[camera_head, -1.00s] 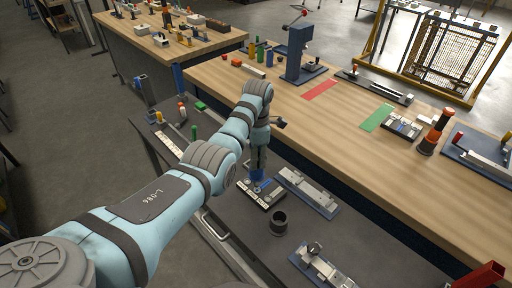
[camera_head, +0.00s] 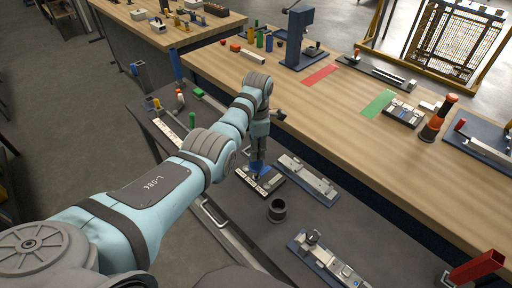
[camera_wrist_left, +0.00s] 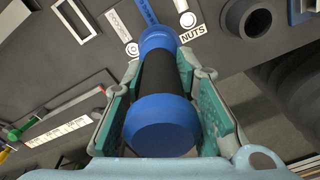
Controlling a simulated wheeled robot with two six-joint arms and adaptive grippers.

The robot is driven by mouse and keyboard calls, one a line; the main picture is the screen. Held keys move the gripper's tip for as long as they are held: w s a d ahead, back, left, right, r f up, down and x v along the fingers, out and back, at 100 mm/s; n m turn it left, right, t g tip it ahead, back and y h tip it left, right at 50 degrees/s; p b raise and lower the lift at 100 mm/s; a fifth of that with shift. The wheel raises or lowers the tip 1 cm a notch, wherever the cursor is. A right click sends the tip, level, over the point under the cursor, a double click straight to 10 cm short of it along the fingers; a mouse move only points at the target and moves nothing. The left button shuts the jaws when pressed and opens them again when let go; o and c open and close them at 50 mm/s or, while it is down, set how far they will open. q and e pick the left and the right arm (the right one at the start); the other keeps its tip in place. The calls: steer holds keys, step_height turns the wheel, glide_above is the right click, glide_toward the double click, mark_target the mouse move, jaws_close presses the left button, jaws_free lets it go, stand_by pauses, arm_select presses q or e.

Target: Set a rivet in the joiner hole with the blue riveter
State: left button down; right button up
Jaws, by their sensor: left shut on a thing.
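The blue riveter (camera_wrist_left: 163,122), a cylinder with blue ends and a black middle band, is between the fingers of my left gripper (camera_wrist_left: 165,95), which is shut on it. In the head view my left gripper (camera_head: 259,152) points down, and the blue of the riveter shows at a dark tray (camera_head: 272,189) with light labels. The riveter's far end is against or just above that tray, by the "NUTS" label; I cannot tell which. I cannot make out the joiner hole for certain. My right gripper is not in view.
A black cup (camera_head: 277,211) stands in front of the tray. A grey fixture (camera_head: 308,180) lies to its right, another (camera_head: 325,262) near the front. The wooden bench (camera_head: 340,125) behind holds a blue press (camera_head: 298,40). Bare dark cart top lies around the cup.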

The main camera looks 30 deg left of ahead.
arm_select(q)
steer(key=shift+s+r, duration=0.1)
steer(key=shift+r, duration=0.05)
stand_by(0.3)
steer(key=shift+s+f+b, duration=0.1)
steer(key=shift+f+b, duration=0.25)
steer(key=shift+f, duration=0.65)
stand_by(0.4)
steer(key=shift+r+p, duration=0.55)
steer(key=shift+r, duration=3.25)
steer(key=shift+f, duration=0.15)
